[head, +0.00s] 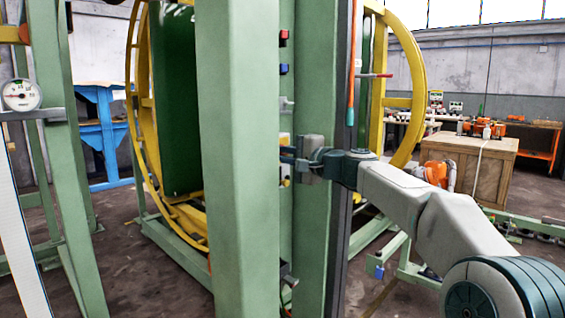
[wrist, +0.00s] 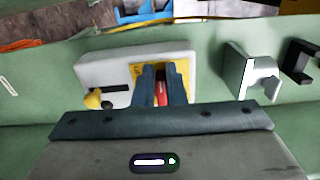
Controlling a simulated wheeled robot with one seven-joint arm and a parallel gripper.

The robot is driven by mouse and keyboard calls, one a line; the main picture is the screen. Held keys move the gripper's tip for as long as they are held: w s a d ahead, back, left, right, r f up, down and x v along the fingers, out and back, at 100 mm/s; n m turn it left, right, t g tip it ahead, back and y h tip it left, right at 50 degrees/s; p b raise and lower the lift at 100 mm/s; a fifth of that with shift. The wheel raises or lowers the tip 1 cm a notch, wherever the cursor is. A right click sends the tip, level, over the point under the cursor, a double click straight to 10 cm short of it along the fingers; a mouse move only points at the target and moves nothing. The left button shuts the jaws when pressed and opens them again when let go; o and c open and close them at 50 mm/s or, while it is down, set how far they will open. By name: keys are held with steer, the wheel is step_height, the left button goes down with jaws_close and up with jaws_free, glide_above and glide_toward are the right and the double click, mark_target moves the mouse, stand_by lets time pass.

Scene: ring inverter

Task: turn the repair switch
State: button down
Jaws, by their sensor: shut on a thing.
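The switch box (wrist: 95,70) is a pale housing on the green post, with a yellow plate (wrist: 137,72) in its middle. A red switch handle (wrist: 161,93) shows between the two dark fingers of my gripper (wrist: 161,86), which is shut on it. The fingers hide most of the handle, so its angle cannot be told. A small yellow knob (wrist: 92,99) sits at the left end of the box. In the head view my gripper (head: 286,157) reaches in from the right to the post, and only slivers of the box show there.
A grey metal bracket (wrist: 250,75) and a black fitting (wrist: 299,60) stick out of the post right of the box. In the head view a green post (head: 236,160) stands close left of my gripper. A yellow ring frame (head: 143,110) is behind.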

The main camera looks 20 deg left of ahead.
steer(key=shift+w+d+t, duration=0.3)
steer(key=shift+w+d, duration=0.1)
steer(key=shift+w, duration=0.05)
steer(key=c, duration=1.5)
jaws_free()
steer(key=shift+s+a+f, duration=0.1)
steer(key=shift+a, duration=0.05)
steer(key=v, duration=0.4)
steer(key=b+v, duration=0.1)
steer(key=v, duration=0.4)
steer(key=w+v, duration=0.1)
steer(key=v, duration=0.4)
steer(key=shift+s, duration=0.1)
